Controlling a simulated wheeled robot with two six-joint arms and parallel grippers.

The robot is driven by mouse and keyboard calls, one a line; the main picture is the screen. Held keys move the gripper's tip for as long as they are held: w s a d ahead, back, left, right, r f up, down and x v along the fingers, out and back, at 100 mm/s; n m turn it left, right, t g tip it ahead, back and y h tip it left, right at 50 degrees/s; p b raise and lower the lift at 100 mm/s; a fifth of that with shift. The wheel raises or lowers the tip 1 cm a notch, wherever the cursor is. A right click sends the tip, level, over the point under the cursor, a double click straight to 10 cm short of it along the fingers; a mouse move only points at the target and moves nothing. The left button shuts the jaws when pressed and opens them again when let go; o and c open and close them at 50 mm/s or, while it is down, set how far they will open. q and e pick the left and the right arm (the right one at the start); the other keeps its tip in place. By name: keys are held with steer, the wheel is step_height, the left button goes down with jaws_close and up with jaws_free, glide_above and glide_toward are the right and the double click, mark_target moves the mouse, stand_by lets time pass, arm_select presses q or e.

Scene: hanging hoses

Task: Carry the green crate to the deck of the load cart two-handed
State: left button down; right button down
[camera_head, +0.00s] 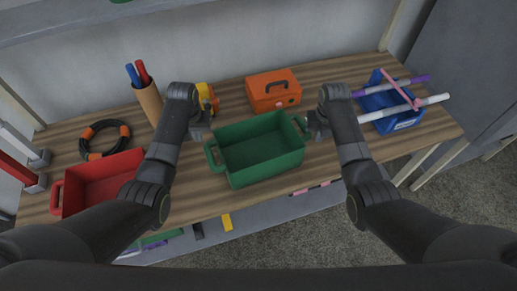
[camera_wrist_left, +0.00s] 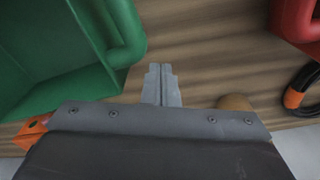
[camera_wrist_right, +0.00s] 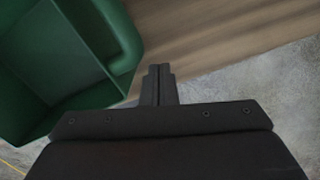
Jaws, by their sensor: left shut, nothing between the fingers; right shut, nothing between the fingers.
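The green crate (camera_head: 268,172) stands on the wooden workbench, with a loop handle on its left end and one on its right end. It looks empty. My left gripper (camera_head: 206,130) is shut and empty near the left handle. In the left wrist view its closed fingers (camera_wrist_left: 160,70) point at bare wood beside the crate (camera_wrist_left: 100,28). My right gripper (camera_head: 314,126) is shut and empty close to the right handle. In the right wrist view its fingers (camera_wrist_right: 158,70) are beside the crate (camera_wrist_right: 88,30), apart from it. I cannot make out the load cart.
The bench (camera_head: 222,192) also holds a red crate (camera_head: 100,180), a black and orange ring (camera_head: 104,138), a brown pen cup (camera_head: 149,102), a yellow tool (camera_head: 207,95), an orange toolbox (camera_head: 273,92) and a blue bin (camera_head: 402,121) with rods across it. Grey floor lies at right.

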arm_select(q)
steer(key=shift+d+f, duration=0.75)
steer(key=shift+d, duration=0.05)
arm_select(e)
steer(key=shift+a+f, duration=0.75)
